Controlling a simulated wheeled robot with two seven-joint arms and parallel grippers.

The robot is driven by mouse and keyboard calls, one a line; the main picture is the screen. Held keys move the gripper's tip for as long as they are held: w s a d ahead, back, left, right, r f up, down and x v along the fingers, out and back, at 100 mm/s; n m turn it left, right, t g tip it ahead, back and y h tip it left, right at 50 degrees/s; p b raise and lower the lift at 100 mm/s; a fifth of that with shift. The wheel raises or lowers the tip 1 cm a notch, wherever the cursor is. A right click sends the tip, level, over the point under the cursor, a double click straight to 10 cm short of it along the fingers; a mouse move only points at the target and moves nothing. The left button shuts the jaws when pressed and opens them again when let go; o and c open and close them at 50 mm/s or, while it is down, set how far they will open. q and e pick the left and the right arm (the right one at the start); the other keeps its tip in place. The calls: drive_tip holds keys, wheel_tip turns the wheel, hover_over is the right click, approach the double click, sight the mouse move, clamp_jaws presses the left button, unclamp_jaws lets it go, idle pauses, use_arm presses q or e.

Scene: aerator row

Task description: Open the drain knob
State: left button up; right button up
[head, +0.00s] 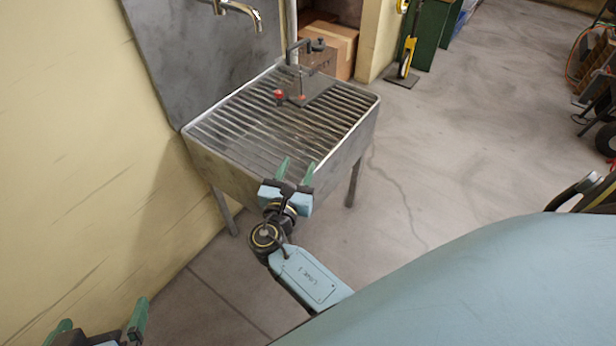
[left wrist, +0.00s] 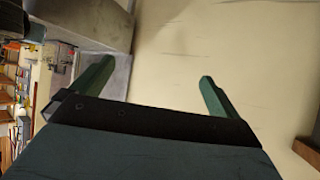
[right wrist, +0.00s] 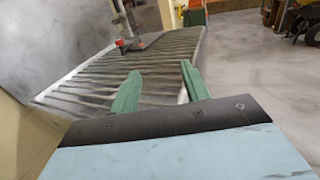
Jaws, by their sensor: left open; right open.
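A small red knob (head: 278,95) sits on a grey plate at the back part of the slatted metal sink (head: 235,156). It also shows in the right wrist view (right wrist: 119,43), near the sink's far end. I take it to be the drain knob; its exact setting is too small to tell. My right gripper (head: 295,170) is open and empty at the sink's near edge, apart from the knob and pointing towards the sink. My left gripper (head: 102,318) is open and empty at the lower left, far from the sink; its fingers face a pale wall in the left wrist view (left wrist: 157,72).
A dark fitting with a black handle (head: 305,46) rises behind the plate. Cardboard boxes (head: 330,48) stand behind the sink. The yellow wall (head: 80,150) borders the left; the floor (head: 450,130) to the right is open.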

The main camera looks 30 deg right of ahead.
drive_tip(key=shift+s, duration=0.3)
use_arm(q)
drive_tip(key=shift+s, duration=0.3)
drive_tip(key=shift+w, duration=0.1)
use_arm(e)
drive_tip(key=shift+w, duration=0.1)
drive_tip(key=shift+c, duration=0.5)
